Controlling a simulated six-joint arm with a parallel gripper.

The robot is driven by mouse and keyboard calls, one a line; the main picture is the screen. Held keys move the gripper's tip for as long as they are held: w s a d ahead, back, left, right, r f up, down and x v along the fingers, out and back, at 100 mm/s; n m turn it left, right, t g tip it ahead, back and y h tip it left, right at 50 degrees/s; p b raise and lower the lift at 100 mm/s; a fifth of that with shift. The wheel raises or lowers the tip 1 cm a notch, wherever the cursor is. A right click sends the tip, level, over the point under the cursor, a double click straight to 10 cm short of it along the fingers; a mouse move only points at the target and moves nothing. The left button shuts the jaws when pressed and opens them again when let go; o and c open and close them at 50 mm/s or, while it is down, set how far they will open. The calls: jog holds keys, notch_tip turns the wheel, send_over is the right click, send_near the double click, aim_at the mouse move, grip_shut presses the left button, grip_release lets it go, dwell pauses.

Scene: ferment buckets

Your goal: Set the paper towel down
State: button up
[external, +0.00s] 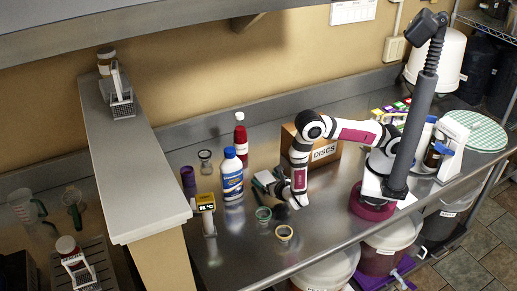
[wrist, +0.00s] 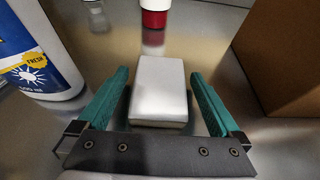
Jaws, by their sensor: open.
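The paper towel, a small white block-like pad (wrist: 160,88), lies on the steel counter in the wrist view. It sits between the two teal fingers of my gripper (wrist: 158,74), with a gap on each side. My gripper is open and not clamping it. In the external view my gripper (external: 264,182) is low over the counter, right of the blue-and-white bottle (external: 232,174).
The bottle stands close left of my gripper, and a cardboard box (external: 327,152) stands close right. A red bottle (external: 241,138) is behind. A yellow-topped device (external: 206,206) stands left.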

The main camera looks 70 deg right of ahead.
jog(key=v, duration=1.1)
jog(key=shift+s+a+r, duration=0.15)
jog(key=shift+s+r, duration=0.05)
dwell(0.8)
